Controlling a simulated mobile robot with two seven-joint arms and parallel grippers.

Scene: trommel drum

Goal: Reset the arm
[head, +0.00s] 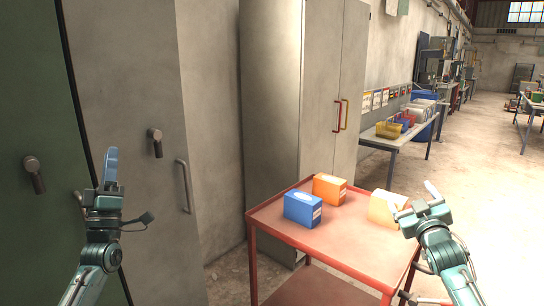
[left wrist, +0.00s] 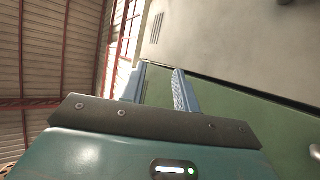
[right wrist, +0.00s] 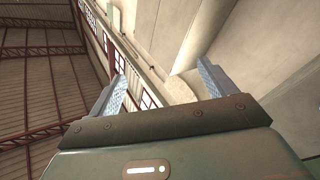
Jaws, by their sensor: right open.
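My left gripper (head: 110,168) is raised at the left of the head view, in front of the grey and green cabinets. In the left wrist view its two blue fingers (left wrist: 159,88) stand apart by a modest gap with nothing between them. My right gripper (head: 412,198) is at the right of the head view and overlaps the right part of the red cart in the picture. In the right wrist view its fingers (right wrist: 164,88) are wide apart and empty. Both grippers point upward.
A red cart (head: 335,247) stands ahead, carrying a blue box (head: 302,210), an orange box (head: 329,188) and a pale yellow box (head: 382,207) partly behind my right gripper. Grey cabinets (head: 215,120) and a green one (head: 30,100) stand close on the left. Open floor (head: 490,160) lies at right.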

